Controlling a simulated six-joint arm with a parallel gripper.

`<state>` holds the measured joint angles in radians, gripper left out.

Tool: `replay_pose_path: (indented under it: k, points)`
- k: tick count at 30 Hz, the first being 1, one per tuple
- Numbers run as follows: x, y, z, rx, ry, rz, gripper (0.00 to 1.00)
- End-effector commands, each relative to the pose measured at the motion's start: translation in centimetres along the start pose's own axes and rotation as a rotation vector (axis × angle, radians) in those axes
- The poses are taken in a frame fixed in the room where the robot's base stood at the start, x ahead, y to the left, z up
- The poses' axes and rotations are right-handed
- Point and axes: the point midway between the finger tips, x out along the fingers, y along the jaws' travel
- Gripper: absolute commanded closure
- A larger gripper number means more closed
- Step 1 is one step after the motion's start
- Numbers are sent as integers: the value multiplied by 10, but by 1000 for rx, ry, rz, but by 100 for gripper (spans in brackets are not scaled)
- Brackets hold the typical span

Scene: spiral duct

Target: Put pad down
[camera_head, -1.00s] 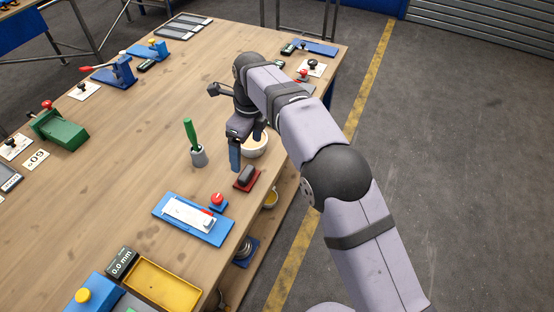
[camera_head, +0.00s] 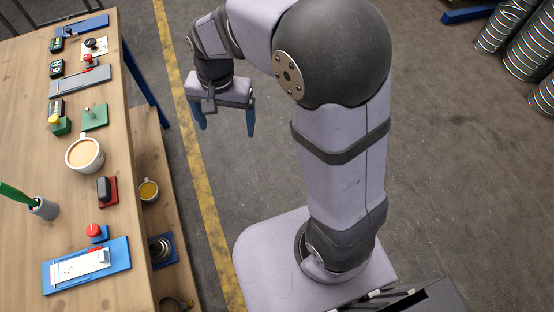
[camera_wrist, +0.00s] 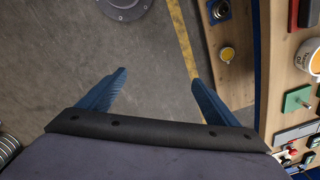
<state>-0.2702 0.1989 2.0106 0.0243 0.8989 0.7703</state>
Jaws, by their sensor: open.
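In the wrist view, only part of the dark pad (camera_wrist: 293,14) and red base (camera_wrist: 308,14) shows, at the top right corner. My gripper (camera_head: 224,118) is open, its blue fingers wide apart with nothing between them. It hangs over the grey floor, to the right of the bench and clear of the pad. In the wrist view, my gripper's fingers (camera_wrist: 155,92) have only floor between them.
A lower shelf holds a yellow-filled cup (camera_head: 149,190). The floor between is clear.

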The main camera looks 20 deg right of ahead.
Motion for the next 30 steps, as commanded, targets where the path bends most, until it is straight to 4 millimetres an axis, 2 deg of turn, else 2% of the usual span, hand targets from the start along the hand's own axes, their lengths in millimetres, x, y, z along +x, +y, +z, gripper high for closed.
replay_pose_path:
  k: [1, 6, 9, 12, 18, 28, 29, 30]
  points:
    - [2, 28, 4, -58, 0, 6, 16]
    - [15, 98, 28, -285, -4, 22, 16]
    - [22, 126, 43, -386, -9, 28, 16]
    - [27, 143, 55, -455, -14, 32, 16]
    - [32, 155, 64, -512, -17, 34, 16]
    - [32, 155, 64, -514, -19, 35, 16]
    - [32, 155, 64, -514, -19, 35, 18]
    - [32, 155, 64, -513, -19, 35, 27]
